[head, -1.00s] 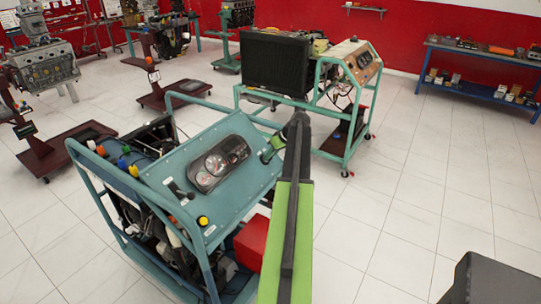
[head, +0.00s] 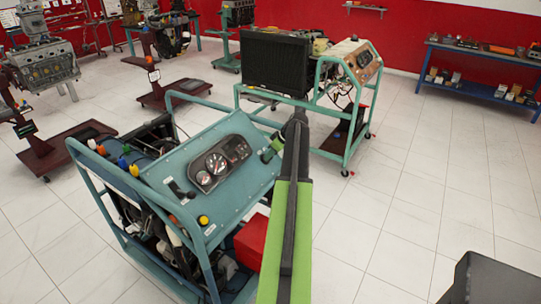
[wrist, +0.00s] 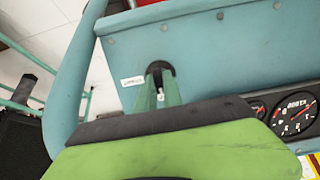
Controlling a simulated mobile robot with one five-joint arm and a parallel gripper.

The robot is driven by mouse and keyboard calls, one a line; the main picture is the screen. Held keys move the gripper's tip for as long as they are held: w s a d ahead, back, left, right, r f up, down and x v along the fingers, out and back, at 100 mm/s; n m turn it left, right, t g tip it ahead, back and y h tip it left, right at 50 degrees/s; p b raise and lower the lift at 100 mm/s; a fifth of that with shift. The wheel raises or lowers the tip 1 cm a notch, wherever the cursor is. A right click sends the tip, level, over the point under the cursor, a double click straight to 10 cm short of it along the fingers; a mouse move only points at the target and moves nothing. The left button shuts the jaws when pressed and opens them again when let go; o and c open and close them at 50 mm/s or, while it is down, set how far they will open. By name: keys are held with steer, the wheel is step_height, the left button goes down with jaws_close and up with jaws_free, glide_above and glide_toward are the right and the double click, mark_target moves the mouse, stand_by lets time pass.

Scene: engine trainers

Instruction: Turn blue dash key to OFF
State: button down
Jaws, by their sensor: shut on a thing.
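The blue trainer's sloped dash panel (head: 225,200) stands left of centre in the head view, with a gauge cluster (head: 221,163) on it. My gripper (head: 268,154) reaches its upper right corner. In the wrist view the dash (wrist: 220,50) fills the top, and my gripper's two green fingers (wrist: 157,96) close on the dark key (wrist: 160,70) beside a small white label (wrist: 132,81). The fingers hide most of the key, so its exact angle cannot be told. The gauge cluster (wrist: 285,112) is at the right of the wrist view.
A tubular frame surrounds the dash; its rail (wrist: 68,75) runs close left of my gripper in the wrist view. A second trainer with a black radiator (head: 277,64) stands behind. A red box (head: 252,242) sits below the dash. The tiled floor (head: 410,200) at right is clear.

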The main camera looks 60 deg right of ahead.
steer(key=c, duration=1.5)
jaws_free()
steer(key=shift+r, duration=0.1)
steer(key=shift+p+v, duration=7.4)
steer(key=shift+v, duration=1.2)
steer(key=shift+s+d, duration=0.1)
